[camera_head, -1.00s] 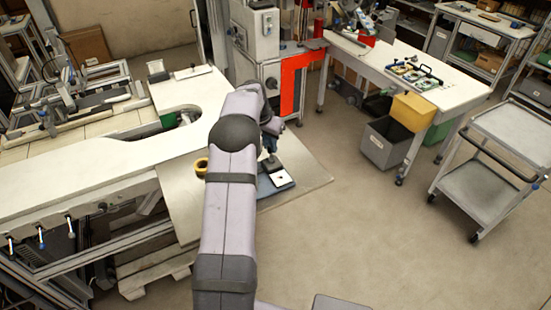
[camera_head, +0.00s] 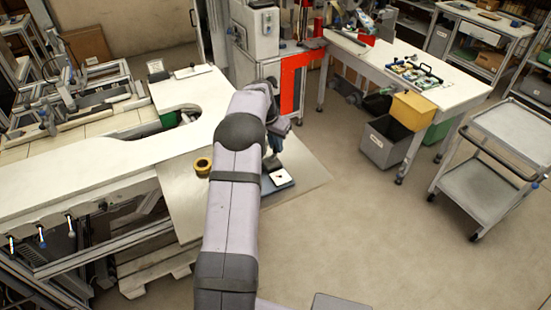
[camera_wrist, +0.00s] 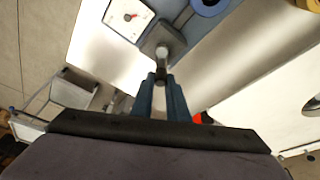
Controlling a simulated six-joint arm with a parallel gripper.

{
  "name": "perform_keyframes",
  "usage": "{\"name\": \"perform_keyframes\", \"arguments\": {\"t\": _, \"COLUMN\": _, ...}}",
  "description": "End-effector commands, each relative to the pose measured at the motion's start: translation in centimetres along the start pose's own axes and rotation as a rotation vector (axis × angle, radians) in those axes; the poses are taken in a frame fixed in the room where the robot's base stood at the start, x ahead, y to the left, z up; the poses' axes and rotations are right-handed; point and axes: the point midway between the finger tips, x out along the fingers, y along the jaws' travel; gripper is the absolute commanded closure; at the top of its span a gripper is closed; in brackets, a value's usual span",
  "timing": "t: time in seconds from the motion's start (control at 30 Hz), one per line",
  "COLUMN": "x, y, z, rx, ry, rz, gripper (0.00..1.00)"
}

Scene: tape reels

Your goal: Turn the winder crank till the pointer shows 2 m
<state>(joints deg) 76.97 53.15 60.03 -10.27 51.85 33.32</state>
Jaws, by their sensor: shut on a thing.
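The winder is a blue base (camera_head: 281,187) on a pale board, partly hidden by my arm in the head view. In the wrist view its white dial (camera_wrist: 121,24) has a small red pointer; its marks are too small to read. A blue reel (camera_wrist: 209,6) is cut off at the top edge. The crank (camera_wrist: 163,37) is a grey arm with an upright handle. My gripper (camera_wrist: 161,78) is shut on the crank's handle.
A yellow tape roll (camera_head: 203,167) lies on the board (camera_head: 310,172) left of the winder. A white bench (camera_head: 85,182) runs to the left. A red and grey machine (camera_head: 290,85) stands behind. The board's right side is clear.

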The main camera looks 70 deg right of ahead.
Motion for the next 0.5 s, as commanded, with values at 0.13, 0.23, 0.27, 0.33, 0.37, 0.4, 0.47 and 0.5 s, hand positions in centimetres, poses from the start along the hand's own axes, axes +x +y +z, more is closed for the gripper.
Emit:
{"name": "perform_keyframes", "arguments": {"t": 0.13, "x": 0.3, "y": 0.0, "z": 0.5, "rx": -0.001, "ry": -0.014, "rz": 0.004, "gripper": 1.0}}
{"name": "perform_keyframes", "arguments": {"t": 0.23, "x": 0.3, "y": 0.2, "z": 0.6, "rx": 0.0, "ry": -0.015, "rz": 0.004, "gripper": 1.0}}
{"name": "perform_keyframes", "arguments": {"t": 0.27, "x": 0.3, "y": 0.3, "z": 0.6, "rx": 0.0, "ry": -0.015, "rz": 0.004, "gripper": 1.0}}
{"name": "perform_keyframes", "arguments": {"t": 0.33, "x": 0.3, "y": 0.6, "z": 0.7, "rx": 0.001, "ry": -0.016, "rz": 0.005, "gripper": 1.0}}
{"name": "perform_keyframes", "arguments": {"t": 0.37, "x": 0.3, "y": 0.7, "z": 0.7, "rx": 0.001, "ry": -0.016, "rz": 0.005, "gripper": 1.0}}
{"name": "perform_keyframes", "arguments": {"t": 0.4, "x": 0.3, "y": 0.9, "z": 0.7, "rx": 0.001, "ry": -0.016, "rz": 0.005, "gripper": 1.0}}
{"name": "perform_keyframes", "arguments": {"t": 0.47, "x": 0.3, "y": 1.1, "z": 0.7, "rx": 0.001, "ry": -0.017, "rz": 0.004, "gripper": 1.0}}
{"name": "perform_keyframes", "arguments": {"t": 0.5, "x": 0.3, "y": 1.2, "z": 0.8, "rx": 0.0, "ry": -0.016, "rz": 0.004, "gripper": 1.0}}
